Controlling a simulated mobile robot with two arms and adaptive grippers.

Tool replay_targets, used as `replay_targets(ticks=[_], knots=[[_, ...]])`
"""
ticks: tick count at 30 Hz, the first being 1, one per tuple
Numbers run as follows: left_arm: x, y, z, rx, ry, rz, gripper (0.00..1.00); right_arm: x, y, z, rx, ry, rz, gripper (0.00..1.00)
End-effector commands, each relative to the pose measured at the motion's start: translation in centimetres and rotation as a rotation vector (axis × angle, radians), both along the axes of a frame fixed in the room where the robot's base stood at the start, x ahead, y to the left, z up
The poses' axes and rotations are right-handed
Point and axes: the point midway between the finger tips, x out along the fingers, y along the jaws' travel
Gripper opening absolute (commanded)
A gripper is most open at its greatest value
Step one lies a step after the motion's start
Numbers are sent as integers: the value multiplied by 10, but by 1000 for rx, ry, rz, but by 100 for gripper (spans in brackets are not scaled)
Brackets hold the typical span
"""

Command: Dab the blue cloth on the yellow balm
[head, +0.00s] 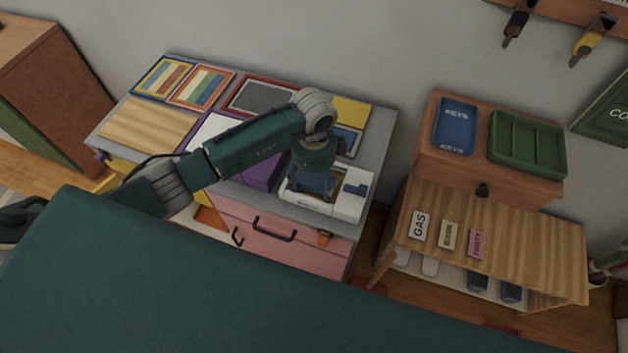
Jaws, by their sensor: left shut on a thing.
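My left gripper (314,194) points down over a white tray (345,206) on the grey-topped dresser. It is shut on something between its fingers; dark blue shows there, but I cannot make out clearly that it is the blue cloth. A small brownish-yellow patch shows inside the tray beside the fingers, mostly hidden by the gripper; I cannot tell if it is the yellow balm. A small blue piece (355,189) lies at the tray's right side. Whether the held thing touches the tray's contents is hidden. My right gripper is out of view.
The dresser (374,150) also holds a purple box (262,171), a wooden board (148,123), striped frames (202,87) and a yellow square (350,112). At right, a wooden cabinet carries a blue keys tray (455,127) and a green tray (527,144). A gap separates both units.

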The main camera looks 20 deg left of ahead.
Motion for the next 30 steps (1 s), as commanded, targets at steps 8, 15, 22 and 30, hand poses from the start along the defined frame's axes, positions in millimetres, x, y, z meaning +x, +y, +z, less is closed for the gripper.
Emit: replay_targets(ticks=[8,15,22,30], knots=[[0,0,0,0,1,0,48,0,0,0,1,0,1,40],[0,0,0,0,1,0,48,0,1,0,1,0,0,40],[0,0,13,0,0,0,48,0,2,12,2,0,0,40],[0,0,35,0,0,0,48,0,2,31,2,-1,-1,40]])
